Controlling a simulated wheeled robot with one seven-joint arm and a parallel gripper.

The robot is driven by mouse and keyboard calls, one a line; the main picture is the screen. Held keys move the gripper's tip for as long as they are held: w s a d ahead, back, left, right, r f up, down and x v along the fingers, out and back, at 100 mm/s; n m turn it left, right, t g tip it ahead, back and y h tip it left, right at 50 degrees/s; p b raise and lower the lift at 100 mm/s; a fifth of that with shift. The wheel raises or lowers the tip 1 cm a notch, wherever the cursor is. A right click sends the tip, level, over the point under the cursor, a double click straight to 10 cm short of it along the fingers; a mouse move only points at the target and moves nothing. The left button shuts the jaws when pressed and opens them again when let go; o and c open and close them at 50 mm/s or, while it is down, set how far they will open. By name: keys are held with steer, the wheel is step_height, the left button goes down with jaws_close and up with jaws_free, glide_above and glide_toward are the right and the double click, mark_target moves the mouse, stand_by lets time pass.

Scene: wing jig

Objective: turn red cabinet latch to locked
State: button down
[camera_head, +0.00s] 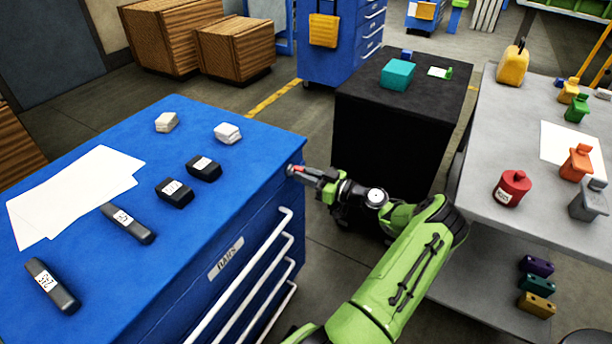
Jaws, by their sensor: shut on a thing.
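The blue drawer cabinet (225,170) stands at the left, with white bar handles on its drawers. The red latch (298,168) shows as a small red bit at the cabinet's far right corner, just below the top edge. My gripper (300,172) reaches it from the right and is shut on it. The fingers cover most of the latch, so I cannot tell its angle or whether it is locked.
White sheets (70,195) and several black blocks (127,223) lie on the cabinet top. A black table (400,140) stands behind my gripper. A grey table (475,180) with bottles, one red (512,189), is at the right. Open floor lies between.

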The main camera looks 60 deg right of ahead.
steer(key=shift+m, duration=0.3)
steer(key=shift+d+f+m+p, duration=0.1)
steer(key=shift+m+p, duration=0.25)
steer(key=shift+m, duration=2.5)
steer(key=shift+d+f+m+p, duration=0.1)
steer(key=shift+m+p, duration=0.3)
steer(key=shift+m, duration=2.5)
steer(key=shift+d+f+m+p, duration=0.1)
steer(key=shift+m+p, duration=0.25)
steer(key=shift+m, duration=2.5)
steer(key=c, duration=1.1)
jaws_free()
steer(key=s, duration=0.5)
steer(key=s+d+p, duration=0.1)
steer(key=s, duration=0.9)
steer(key=shift+s+d+p, duration=0.2)
steer(key=shift+s+p, duration=0.1)
steer(key=shift+s, duration=0.05)
